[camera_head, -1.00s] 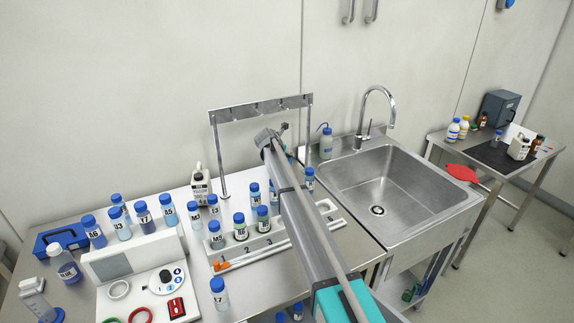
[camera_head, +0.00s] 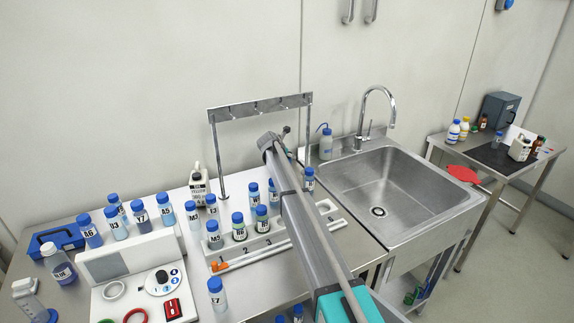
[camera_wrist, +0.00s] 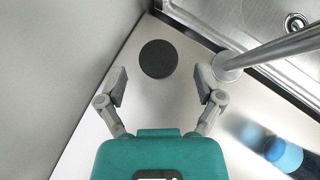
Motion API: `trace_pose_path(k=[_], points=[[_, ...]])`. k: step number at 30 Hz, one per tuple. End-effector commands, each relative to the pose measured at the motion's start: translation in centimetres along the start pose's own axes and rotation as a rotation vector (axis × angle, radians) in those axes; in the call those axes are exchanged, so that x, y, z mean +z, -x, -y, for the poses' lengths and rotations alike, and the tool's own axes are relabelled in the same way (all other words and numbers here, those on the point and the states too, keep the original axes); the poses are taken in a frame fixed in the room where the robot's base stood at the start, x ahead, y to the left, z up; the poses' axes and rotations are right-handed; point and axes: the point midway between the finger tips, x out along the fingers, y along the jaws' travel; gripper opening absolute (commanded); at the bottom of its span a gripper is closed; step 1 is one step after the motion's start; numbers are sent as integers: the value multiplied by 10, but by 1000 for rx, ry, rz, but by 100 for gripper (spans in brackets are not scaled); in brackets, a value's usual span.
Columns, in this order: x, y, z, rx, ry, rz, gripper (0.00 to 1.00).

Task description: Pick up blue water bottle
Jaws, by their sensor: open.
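A pale blue wash bottle (camera_head: 326,145) with a blue top and thin spout stands upright at the back, left of the sink, in the head view. A clear bottle labelled BLUE (camera_head: 60,266), with a white cap and dark blue contents, stands at the far left. Which of them the task means, I cannot tell. In the wrist view my gripper (camera_wrist: 162,84) is open and empty, its fingers pointing towards a flat black disc (camera_wrist: 158,58) on the counter. The wash bottle cannot be made out there.
A steel rail frame (camera_head: 260,107) stands over the counter; its post (camera_wrist: 275,55) is close right of my gripper. A blurred blue-capped bottle (camera_wrist: 284,154) is lower right. Several blue-capped sample bottles fill the left counter. The sink (camera_head: 385,195) is right.

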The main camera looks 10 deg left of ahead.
Motion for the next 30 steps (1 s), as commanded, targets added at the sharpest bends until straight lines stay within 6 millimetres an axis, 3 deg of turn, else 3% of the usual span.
trace_pose_path(k=[7,27,30], points=[[-1,-22,0,0,-1,0,86],[-1,-22,-1,1,1,0,86],[-1,-22,-1,1,1,0,67]])
